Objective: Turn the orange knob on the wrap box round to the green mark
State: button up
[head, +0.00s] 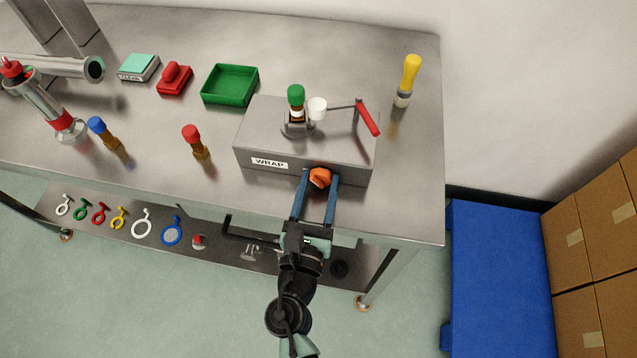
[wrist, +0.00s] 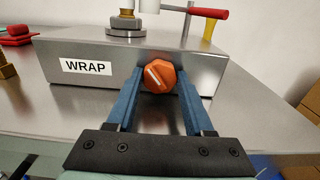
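The grey wrap box (head: 255,135) stands near the table's front edge, with a WRAP label on its front. The wrist view shows the gripper (wrist: 160,78) close around the knob; contact is not clear. I see no green mark; the fingers cover part of the front around the knob.
A green-capped bottle (head: 296,96) stands on the box beside a white cap (head: 317,108) and a red lever (head: 367,117). A red-capped bottle (head: 196,141) is to the left. A yellow-handled tool (head: 408,78) stands behind right. The table right of the box is clear.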

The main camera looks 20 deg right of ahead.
grip_shut()
jog(key=m+b, duration=0.3)
jog(key=m, duration=0.1)
jog(key=shift+f+m, duration=0.15)
jog(key=shift+m, duration=0.15)
jog(key=m+b, duration=0.3)
jog(key=m, duration=0.1)
jog(key=shift+m, duration=0.3)
dwell(0.4)
jog(key=o, duration=0.5)
grip_release()
jog(key=shift+o, duration=0.2)
